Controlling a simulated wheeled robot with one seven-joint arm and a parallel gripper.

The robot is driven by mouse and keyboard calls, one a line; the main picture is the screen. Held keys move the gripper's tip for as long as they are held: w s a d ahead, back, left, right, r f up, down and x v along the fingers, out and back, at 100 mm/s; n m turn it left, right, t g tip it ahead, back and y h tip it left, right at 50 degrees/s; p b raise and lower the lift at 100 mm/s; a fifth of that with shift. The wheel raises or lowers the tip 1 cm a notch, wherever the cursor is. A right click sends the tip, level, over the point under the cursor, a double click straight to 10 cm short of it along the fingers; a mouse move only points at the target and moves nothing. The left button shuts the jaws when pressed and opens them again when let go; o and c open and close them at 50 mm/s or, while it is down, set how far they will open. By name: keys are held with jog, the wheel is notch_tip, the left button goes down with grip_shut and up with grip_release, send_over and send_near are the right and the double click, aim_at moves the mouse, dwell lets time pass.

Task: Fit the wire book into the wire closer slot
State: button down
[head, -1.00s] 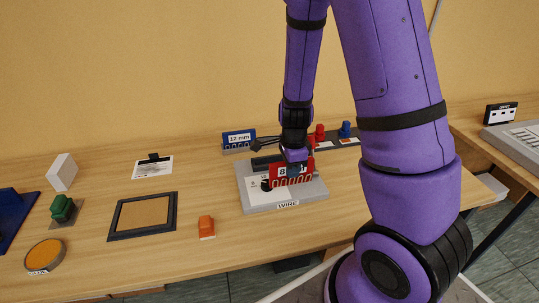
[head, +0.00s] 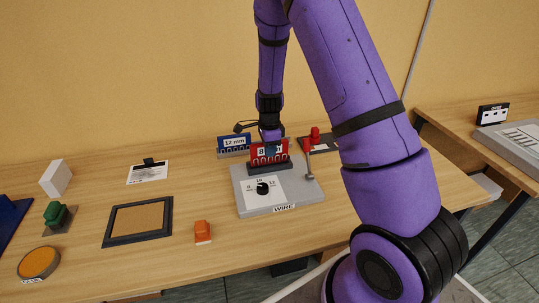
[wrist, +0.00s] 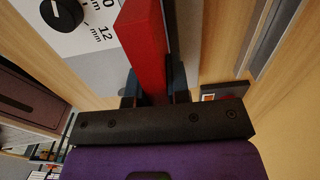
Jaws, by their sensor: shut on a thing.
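The red wire book (head: 257,149), marked 8, is held upright in my gripper (head: 270,141). In the wrist view, the red book (wrist: 144,40) stands between the two dark fingers of my gripper (wrist: 153,88). The wire closer (head: 240,190) is a grey block with a WIRE label, a white dial plate and a black knob. The dark slot piece (head: 270,168) runs along its back. The book's lower wire edge is right at this slot piece. I cannot tell whether it is inside the slot or just above it.
A blue 12 mm book (head: 235,141) stands behind the closer to the left. A red-tipped lever (head: 308,160) stands at its right, with a red peg (head: 315,135) behind.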

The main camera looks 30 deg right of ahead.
jog(key=shift+f, duration=1.25)
jog(key=shift+f, duration=0.1)
jog(key=c, duration=1.1)
grip_release()
notch_tip(320, 180, up, 12)
jog(key=shift+r, duration=0.1)
jog(key=s+a+r+n+t+y, duration=0.1)
jog(key=s+a+r+n, duration=0.2)
jog(key=s+r+n, duration=0.35)
jog(key=s+a+r+n+t, duration=0.2)
jog(key=s+r+n, duration=0.2)
jog(key=s+r, duration=0.55)
jog(key=s+a+r+n+t, duration=0.1)
jog(key=s+r+n, duration=0.3)
jog(key=s, duration=0.4)
jog(key=s+a+r+n+t+h, duration=0.1)
jog(key=s+a+r+n, duration=0.1)
jog(key=s+r+n, duration=0.3)
jog(key=s+n, duration=0.1)
jog(key=s, duration=0.1)
jog(key=shift+s+n, duration=0.35)
